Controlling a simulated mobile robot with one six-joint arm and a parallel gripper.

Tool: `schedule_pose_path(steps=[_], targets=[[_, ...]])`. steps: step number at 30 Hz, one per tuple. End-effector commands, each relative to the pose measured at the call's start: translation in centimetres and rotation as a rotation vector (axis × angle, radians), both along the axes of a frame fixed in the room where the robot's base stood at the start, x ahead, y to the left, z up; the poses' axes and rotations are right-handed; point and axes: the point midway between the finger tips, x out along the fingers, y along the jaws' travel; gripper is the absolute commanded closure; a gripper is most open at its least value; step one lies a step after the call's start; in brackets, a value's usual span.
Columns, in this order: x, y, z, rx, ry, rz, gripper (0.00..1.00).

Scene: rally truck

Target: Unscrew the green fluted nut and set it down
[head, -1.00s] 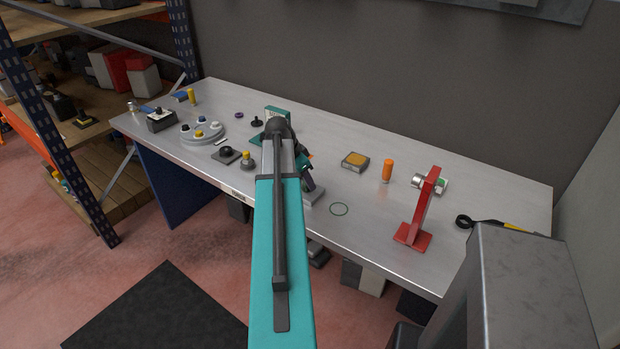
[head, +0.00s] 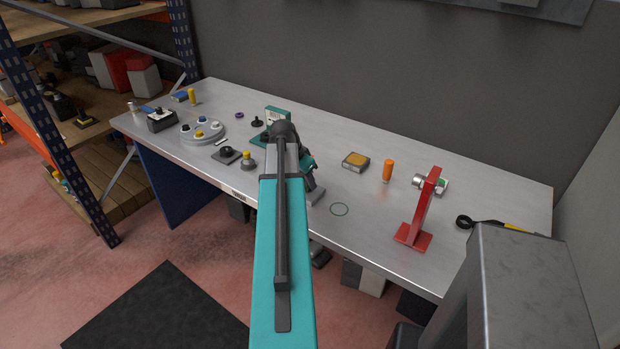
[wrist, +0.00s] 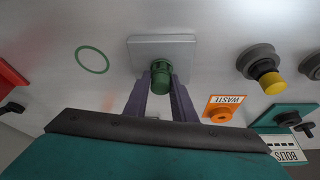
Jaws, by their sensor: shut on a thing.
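The green fluted nut (wrist: 161,72) shows in the wrist view, on a square grey plate (wrist: 143,48) on the bench. My gripper (wrist: 161,86) is shut on the nut, with one dark finger on either side of it. Whatever the nut sits on is hidden beneath it, and I cannot tell how far it is turned. In the head view my arm hides the nut, and only a corner of the grey plate (head: 316,197) shows. A thin green ring marking (head: 339,209) lies on the bare bench beside the plate; it also shows in the wrist view (wrist: 92,60).
A red stand (head: 415,215) and an orange cylinder (head: 387,171) stand to the right on the metal bench. A yellow-topped box (head: 355,161) lies behind. The bench around the ring is clear.

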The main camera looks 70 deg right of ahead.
Motion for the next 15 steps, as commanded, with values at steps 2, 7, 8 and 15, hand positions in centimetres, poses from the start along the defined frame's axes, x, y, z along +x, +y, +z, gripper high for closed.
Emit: schedule_pose_path(steps=[2, 7, 8, 15], targets=[[-0.8, 0.37, -0.21, 0.011, 0.013, 0.03, 0.89], [-0.75, 0.28, -0.21, 0.01, 0.014, 0.074, 0.88], [-0.74, 0.27, -0.21, 0.01, 0.014, 0.075, 0.88], [-0.72, 0.25, -0.21, 0.01, 0.013, 0.078, 0.89]])
